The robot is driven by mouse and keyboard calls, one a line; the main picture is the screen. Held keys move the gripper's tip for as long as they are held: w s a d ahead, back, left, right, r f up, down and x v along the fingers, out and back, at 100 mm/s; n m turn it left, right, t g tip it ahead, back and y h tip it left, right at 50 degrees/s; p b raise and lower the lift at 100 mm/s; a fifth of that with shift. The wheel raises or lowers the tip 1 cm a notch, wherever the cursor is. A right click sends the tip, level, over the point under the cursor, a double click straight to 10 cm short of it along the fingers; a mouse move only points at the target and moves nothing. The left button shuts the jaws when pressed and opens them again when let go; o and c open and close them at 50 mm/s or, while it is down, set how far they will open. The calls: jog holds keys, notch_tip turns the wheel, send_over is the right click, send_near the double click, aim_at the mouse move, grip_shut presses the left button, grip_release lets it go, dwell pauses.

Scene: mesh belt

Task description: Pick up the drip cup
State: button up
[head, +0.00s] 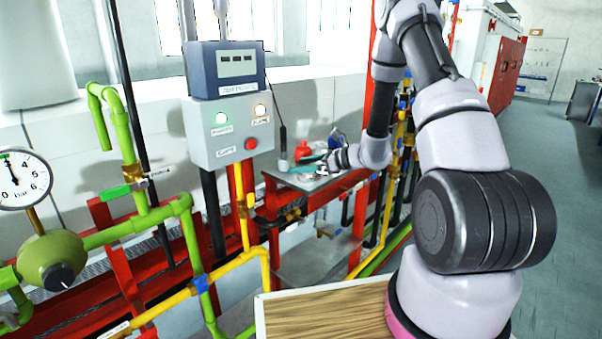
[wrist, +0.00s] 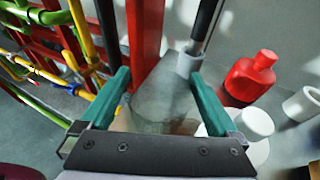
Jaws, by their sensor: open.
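My gripper (wrist: 158,78) is open, its two teal fingers apart, pointing over the small grey bench (wrist: 172,96). In the head view my gripper (head: 308,164) is low over that bench (head: 285,181). Several cup-like things stand there, and I cannot tell for sure which is the drip cup. A grey cylinder (wrist: 189,61) with a black rod in it stands just beyond the right fingertip. A white open cup (wrist: 303,104) stands at the right edge of the wrist view. A low white round piece (wrist: 256,122) lies right of the right finger. I see nothing clearly gripped.
A red bottle (wrist: 250,76) stands on the bench right of the grey cylinder. A red post (wrist: 146,42) rises close beyond the fingers. Yellow pipes (head: 389,180) run by the bench, and a grey control box (head: 228,130) stands left of it.

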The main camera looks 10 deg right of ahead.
jog(key=shift+x, duration=0.8)
jog(key=c, duration=1.1)
